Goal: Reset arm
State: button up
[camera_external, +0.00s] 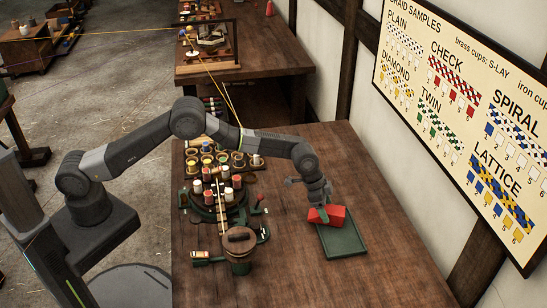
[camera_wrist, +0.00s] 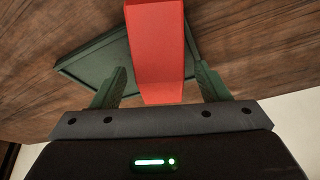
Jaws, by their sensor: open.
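My gripper (camera_external: 318,208) is at the end of my arm, low over the green tray (camera_external: 343,243) on the right side of the wooden table. A red block (camera_external: 334,214) is at the tray's far end, right at my gripper. In the wrist view the red block (camera_wrist: 158,50) extends between the two green fingers of my gripper (camera_wrist: 158,85). The fingers stand apart, with a gap visible on each side of the block. The green tray (camera_wrist: 92,64) shows behind the block. The block's underside is hidden, so I cannot tell whether it rests on the tray.
A round stand with several red and white spools (camera_external: 222,190) is left of the tray. A brown-topped drum (camera_external: 238,240) is at the front. Several cups (camera_external: 208,160) stand behind. A braid sample board (camera_external: 470,110) hangs on the right wall. The table right of the tray is clear.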

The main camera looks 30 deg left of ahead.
aim_at(326, 209)
jog(key=b+v, duration=0.2)
jog(key=v, duration=0.8)
jog(key=p+x, duration=0.1)
jog(key=x, duration=1.1)
jog(key=shift+s+a+f+p, duration=0.15)
jog(key=shift+f+p, duration=0.1)
jog(key=shift+p, duration=0.15)
notch_tip(326, 209, up, 11)
jog(key=b, duration=0.1)
jog(key=w+a+f+n+t, duration=0.1)
jog(key=w+a+f+n, duration=0.15)
jog(key=w+a, duration=0.7)
jog(key=shift+n+y, duration=0.3)
jog(key=shift+n, duration=0.05)
jog(key=f, duration=0.3)
jog(key=f+p, duration=0.1)
jog(key=f, duration=0.2)
jog(key=a+f, duration=0.1)
jog(key=f, duration=0.2)
jog(key=shift+s+a+f, duration=0.1)
jog(key=shift+s+f, duration=0.05)
jog(key=shift+f, duration=0.1)
jog(key=shift+v, duration=1)
jog(key=shift+s+r, duration=0.15)
jog(key=shift+r, duration=0.4)
